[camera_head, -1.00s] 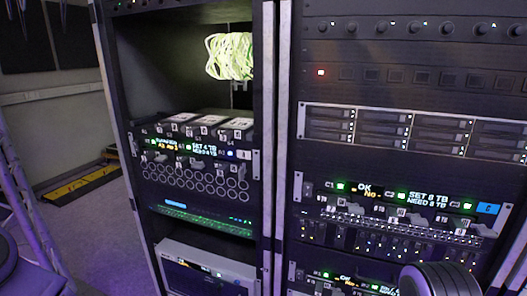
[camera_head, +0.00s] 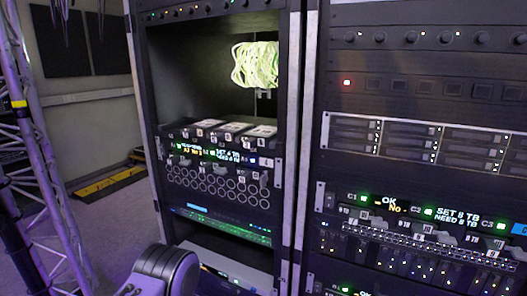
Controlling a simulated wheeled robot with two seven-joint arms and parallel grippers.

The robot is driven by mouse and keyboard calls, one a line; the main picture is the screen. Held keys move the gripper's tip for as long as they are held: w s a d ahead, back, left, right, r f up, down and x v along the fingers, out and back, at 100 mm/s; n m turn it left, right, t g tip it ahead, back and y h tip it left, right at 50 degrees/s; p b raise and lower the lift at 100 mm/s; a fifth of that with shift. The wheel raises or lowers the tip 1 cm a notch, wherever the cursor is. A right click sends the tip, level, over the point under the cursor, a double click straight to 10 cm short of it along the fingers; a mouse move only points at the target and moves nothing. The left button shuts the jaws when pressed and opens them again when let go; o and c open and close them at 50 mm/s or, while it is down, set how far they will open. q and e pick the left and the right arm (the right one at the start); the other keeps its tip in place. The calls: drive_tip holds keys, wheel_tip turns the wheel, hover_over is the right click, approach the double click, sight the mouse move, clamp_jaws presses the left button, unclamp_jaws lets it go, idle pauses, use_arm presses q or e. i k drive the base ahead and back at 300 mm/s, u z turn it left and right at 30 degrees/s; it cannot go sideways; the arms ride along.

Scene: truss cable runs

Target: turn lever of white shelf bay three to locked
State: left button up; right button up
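The left rack holds a shelf unit (camera_head: 216,160) with several light-topped drives or modules on top, a lit display reading about "NEED 4 TB", and a pale tag at its right end. Its bay labels are small; the rightmost looks like A3. Small pale lever-like tabs stick out below the display, the rightmost (camera_head: 264,179) near that label. Whether it is locked is too small to tell. The right rack has a similar unit (camera_head: 430,225) with labels C1, C2, C3 and a blue tag, cut off at the right edge. Neither gripper shows; a dark rounded arm link of mine is at bottom left.
Pale cable loops (camera_head: 256,65) hang in the left rack above the shelf. A pale-fronted unit (camera_head: 235,272) sits low in that rack. A purple-lit truss (camera_head: 45,170) stands at the left. A yellow-black floor strip (camera_head: 108,182) lies behind it, with some open floor around.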

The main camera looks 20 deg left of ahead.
sight(264, 179)
drive_tip(key=z, duration=0.6)
drive_tip(key=k, duration=0.4)
drive_tip(key=u, duration=1.3)
